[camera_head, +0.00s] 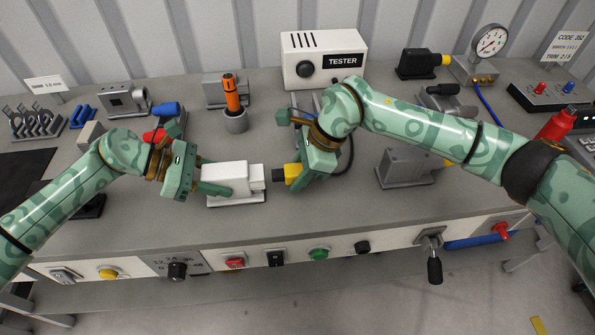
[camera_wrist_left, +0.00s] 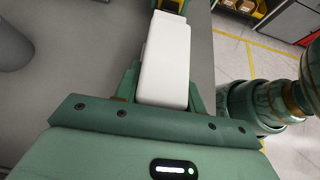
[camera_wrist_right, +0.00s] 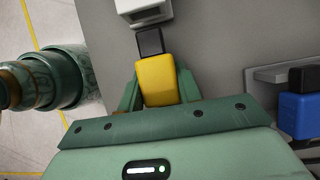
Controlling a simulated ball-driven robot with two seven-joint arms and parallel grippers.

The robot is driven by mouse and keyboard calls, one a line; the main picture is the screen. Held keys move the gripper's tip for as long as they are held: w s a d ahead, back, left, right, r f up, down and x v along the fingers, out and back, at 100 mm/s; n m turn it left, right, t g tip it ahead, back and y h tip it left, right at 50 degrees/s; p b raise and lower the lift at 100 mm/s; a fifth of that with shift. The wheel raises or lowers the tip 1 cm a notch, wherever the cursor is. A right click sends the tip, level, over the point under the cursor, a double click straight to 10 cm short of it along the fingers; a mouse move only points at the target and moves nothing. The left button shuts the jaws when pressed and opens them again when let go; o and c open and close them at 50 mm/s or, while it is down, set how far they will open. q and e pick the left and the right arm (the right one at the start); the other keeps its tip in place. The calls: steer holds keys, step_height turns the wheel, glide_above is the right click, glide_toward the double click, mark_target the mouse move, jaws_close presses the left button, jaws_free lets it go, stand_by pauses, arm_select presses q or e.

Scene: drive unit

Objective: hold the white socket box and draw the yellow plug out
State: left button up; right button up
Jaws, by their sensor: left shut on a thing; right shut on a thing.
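The white socket box (camera_head: 232,180) lies on its grey base on the bench, left of centre. My left gripper (camera_head: 210,184) is shut on it from the left; the left wrist view shows the box (camera_wrist_left: 166,60) between the fingers. The yellow plug (camera_head: 292,173) with its dark tip faces the box's right end. My right gripper (camera_head: 299,176) is shut on the plug, which also shows in the right wrist view (camera_wrist_right: 157,80). A small gap shows between the dark tip and the socket box (camera_wrist_right: 137,8), so the plug appears to be out of it.
A white tester (camera_head: 320,62) stands at the back. An orange-handled tool (camera_head: 231,95) stands in a grey holder behind the box. A grey block (camera_head: 408,166) is to the right. Buttons and a valve handle (camera_head: 433,262) line the front edge. Bench in front of the plug is clear.

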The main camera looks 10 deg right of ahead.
mark_target(288, 169)
arm_select(q)
steer(key=shift+f, duration=0.1)
arm_select(e)
steer(key=shift+r, duration=3.05)
arm_select(q)
steer(key=o, duration=1.1)
steer(key=shift+o, duration=0.2)
steer(key=shift+a, duration=0.1)
steer(key=v, duration=2.3)
steer(key=shift+w, duration=0.1)
